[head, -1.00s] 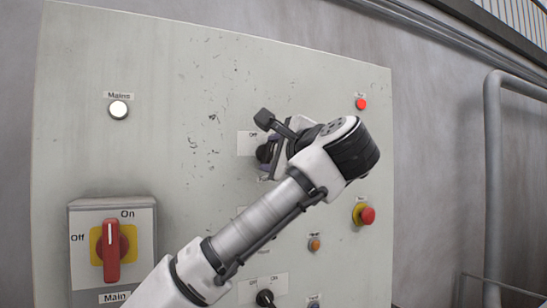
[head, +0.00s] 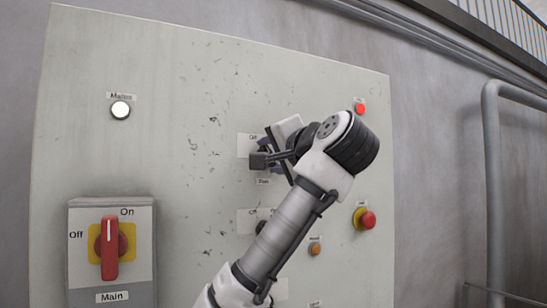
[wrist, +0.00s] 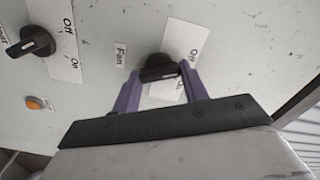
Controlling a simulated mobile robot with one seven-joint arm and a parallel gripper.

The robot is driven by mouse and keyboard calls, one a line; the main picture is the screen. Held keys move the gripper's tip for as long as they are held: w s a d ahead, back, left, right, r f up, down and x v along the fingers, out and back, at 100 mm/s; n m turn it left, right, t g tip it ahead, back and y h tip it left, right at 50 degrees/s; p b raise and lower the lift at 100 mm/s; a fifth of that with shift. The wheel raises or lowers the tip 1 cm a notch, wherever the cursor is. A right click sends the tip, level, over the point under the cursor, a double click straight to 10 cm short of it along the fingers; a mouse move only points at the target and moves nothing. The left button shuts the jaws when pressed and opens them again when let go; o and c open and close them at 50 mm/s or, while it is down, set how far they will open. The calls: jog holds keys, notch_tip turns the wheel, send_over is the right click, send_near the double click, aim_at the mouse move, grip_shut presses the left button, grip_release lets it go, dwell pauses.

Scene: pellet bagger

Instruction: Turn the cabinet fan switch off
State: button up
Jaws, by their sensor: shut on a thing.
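The fan switch (wrist: 158,66) is a black rotary knob on a white Off/On plate (wrist: 188,50), with a "Fan" label (wrist: 121,55) beside it. In the wrist view my gripper (wrist: 160,78) has its two purple fingers on either side of the knob's bar, shut on it. The bar lies roughly across the picture between the fingers; I cannot tell for sure which mark it points at. In the head view my gripper (head: 266,150) is at the panel and hides most of the switch. The "Off" mark of its plate (head: 247,141) shows at upper left.
A second black knob (wrist: 32,41) with its Off/On plate is below the fan switch on the panel. An orange button (head: 315,249), a red emergency button (head: 367,218), a lit red lamp (head: 360,109), a lit white Mains lamp (head: 120,110) and the red Main switch (head: 110,248) surround it.

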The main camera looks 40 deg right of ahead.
jog(key=shift+n, duration=0.3)
dwell(0.4)
jog(key=o, duration=1)
jog(key=shift+s, duration=0.1)
jog(key=b+v, duration=0.9)
jog(key=v, duration=0.4)
jog(key=shift+s+a, duration=0.2)
jog(key=shift+s, duration=0.05)
